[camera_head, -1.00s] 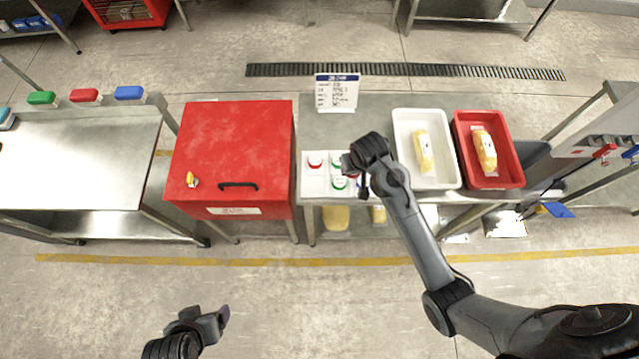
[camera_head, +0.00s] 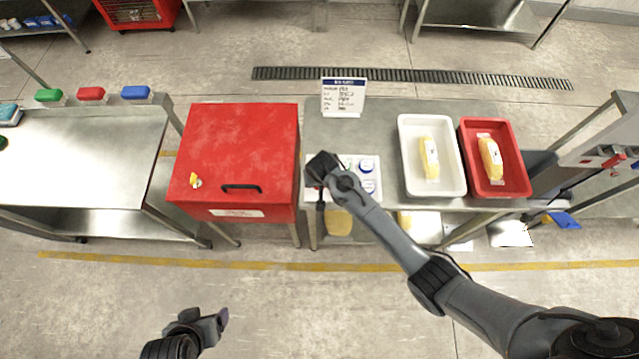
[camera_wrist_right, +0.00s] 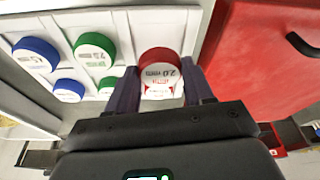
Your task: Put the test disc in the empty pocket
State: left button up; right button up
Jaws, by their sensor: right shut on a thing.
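The test disc (camera_wrist_right: 160,66), red-rimmed with a white face marked 2.0, is between the fingers of my right gripper (camera_wrist_right: 160,78), which is shut on it. That gripper (camera_head: 320,172) is over the left part of the white pocket tray (camera_wrist_right: 60,22), at the front-left pocket. The pocket is hidden beneath disc and gripper, and I cannot tell whether the disc touches it. Another red disc (camera_wrist_right: 160,93) is partly hidden behind the held one. Green discs (camera_wrist_right: 95,46) and blue discs (camera_wrist_right: 36,55) sit in the other pockets. My left gripper (camera_head: 221,318) is away over the floor, its jaws unclear.
A red box (camera_head: 240,150) with a black handle stands close left of the tray. A white bin (camera_head: 408,185) and a red bin (camera_head: 508,185) hold packs at right. A sign (camera_head: 343,97) stands behind the tray. Bare tabletop lies between tray and white bin.

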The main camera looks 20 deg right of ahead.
jog(key=shift+f, duration=1.35)
jog(key=shift+f, duration=0.15)
jog(key=shift+f, duration=0.2)
jog(key=o, duration=1)
jog(key=shift+s+d+f, duration=0.1)
jog(key=shift+s+f, duration=0.05)
jog(key=shift+s, duration=0.05)
jog(key=shift+w+a+r, duration=0.15)
jog(key=shift+a+r, duration=0.05)
jog(key=shift+r, duration=0.15)
jog(key=d+p+v, duration=0.1)
jog(key=v, duration=1.1)
jog(key=s+d+r+n, duration=0.1)
jog(key=s+r, duration=0.1)
jog(key=s, duration=0.6)
jog(key=s+d+r+n, duration=0.2)
jog(key=s, duration=0.6)
jog(key=s+d+r+n, duration=0.1)
jog(key=s+d+r, duration=0.1)
jog(key=s, duration=0.6)
jog(key=shift+d+y, duration=0.25)
jog(key=shift+y, duration=0.15)
